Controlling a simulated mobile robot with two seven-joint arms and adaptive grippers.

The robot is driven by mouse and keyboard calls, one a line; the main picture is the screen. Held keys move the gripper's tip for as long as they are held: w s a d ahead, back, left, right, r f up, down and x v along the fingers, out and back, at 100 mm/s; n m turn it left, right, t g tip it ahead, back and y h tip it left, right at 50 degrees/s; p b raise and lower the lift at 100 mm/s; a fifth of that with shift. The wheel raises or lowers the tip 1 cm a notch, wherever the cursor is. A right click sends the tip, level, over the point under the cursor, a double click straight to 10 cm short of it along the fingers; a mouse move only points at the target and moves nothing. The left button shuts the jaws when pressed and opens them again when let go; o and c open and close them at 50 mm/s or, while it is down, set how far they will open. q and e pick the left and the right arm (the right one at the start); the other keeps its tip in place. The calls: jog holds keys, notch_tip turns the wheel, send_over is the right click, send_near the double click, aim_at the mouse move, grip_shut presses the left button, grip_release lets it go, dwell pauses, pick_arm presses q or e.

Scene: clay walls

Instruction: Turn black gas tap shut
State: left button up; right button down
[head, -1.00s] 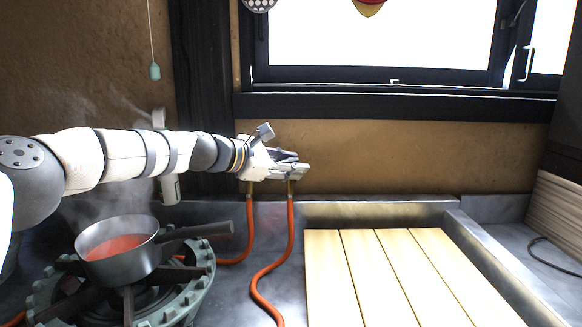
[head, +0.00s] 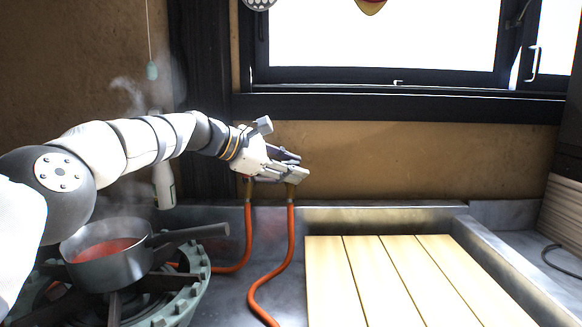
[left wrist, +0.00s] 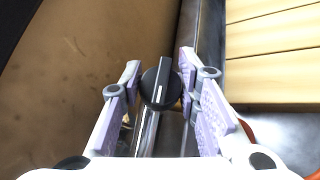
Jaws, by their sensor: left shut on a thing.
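The black gas tap (left wrist: 160,88) shows in the left wrist view as a round black knob with a raised bar bearing a pale line. The bar points up the picture, and a shiny metal pipe (left wrist: 146,132) runs below it. My left gripper (left wrist: 159,72) is shut on the tap, one finger on each side. In the head view my left gripper (head: 298,167) is at the wall above two orange hoses, and its fingers hide the tap. My right gripper is not in view.
Orange hoses (head: 290,238) run down from the wall pipes. A steaming pan of red liquid (head: 105,262) sits on a green burner ring (head: 195,285) below my left arm, its handle pointing right. A slatted wooden board (head: 365,275) lies to the right.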

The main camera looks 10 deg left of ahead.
pick_arm(q)
jog(key=o, duration=1.1)
jog(key=shift+f, duration=0.15)
jog(key=shift+o, duration=0.2)
jog(key=shift+s+a+r, duration=0.15)
jog(key=shift+a+r, duration=0.05)
jog(key=shift+a, duration=0.05)
jog(key=v, duration=1.1)
jog(key=shift+s, duration=0.25)
